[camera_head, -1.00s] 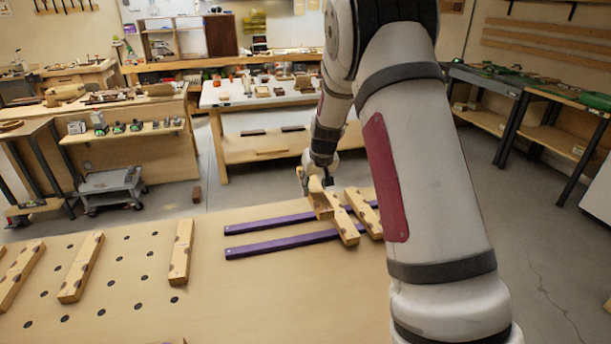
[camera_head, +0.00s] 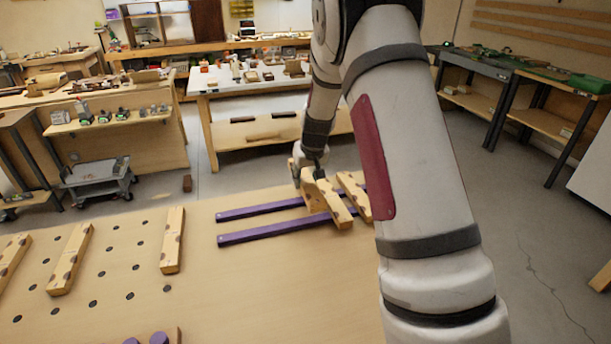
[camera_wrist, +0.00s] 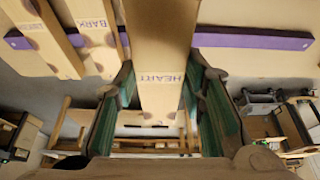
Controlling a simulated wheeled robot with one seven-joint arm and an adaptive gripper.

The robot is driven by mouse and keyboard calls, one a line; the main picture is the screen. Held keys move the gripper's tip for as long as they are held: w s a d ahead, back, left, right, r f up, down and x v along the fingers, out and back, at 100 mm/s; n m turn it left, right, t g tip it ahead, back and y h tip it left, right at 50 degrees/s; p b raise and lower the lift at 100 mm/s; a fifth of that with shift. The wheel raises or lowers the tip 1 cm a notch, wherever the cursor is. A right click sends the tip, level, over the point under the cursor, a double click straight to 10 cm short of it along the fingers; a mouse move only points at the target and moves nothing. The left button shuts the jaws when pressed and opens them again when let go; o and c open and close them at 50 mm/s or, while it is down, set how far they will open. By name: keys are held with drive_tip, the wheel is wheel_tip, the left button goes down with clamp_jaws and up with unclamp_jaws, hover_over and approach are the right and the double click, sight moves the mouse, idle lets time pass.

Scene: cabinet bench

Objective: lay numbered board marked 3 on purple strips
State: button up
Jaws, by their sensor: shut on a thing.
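My gripper (camera_head: 309,176) is shut on a wooden board (camera_head: 312,197) above the purple strips. In the wrist view, the gripper's green-padded fingers (camera_wrist: 163,82) flank this held board (camera_wrist: 160,98), which reads HEART; no number is legible on it. Two purple strips (camera_head: 262,212) (camera_head: 265,233) lie side by side on the bench, their right ends hidden by boards and my arm. Two boards (camera_head: 337,212) (camera_head: 355,190) lie across them, right of the held board. In the wrist view these lie at left, one marked BARK (camera_wrist: 92,22). I cannot tell whether the held board touches the strips.
Other spotted boards (camera_head: 172,240) (camera_head: 71,258) lie at left on the bench (camera_head: 215,290), among rows of dark holes. Purple round pieces (camera_head: 158,339) show at the bottom edge. The left stretch of the strips is bare. Shop tables (camera_head: 250,80) stand behind.

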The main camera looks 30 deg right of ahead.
drive_tip(key=shift+f+b, duration=1.5)
drive_tip(key=shift+f, duration=1.85)
drive_tip(key=shift+f+b, duration=0.5)
drive_tip(key=shift+f, duration=0.1)
drive_tip(key=shift+f, duration=0.3)
drive_tip(key=shift+f+b, duration=0.2)
drive_tip(key=shift+b, duration=0.15)
idle(0.5)
drive_tip(key=o, duration=1.3)
drive_tip(key=shift+r, duration=0.1)
drive_tip(key=shift+r+p, duration=1.65)
drive_tip(key=shift+r, duration=2.3)
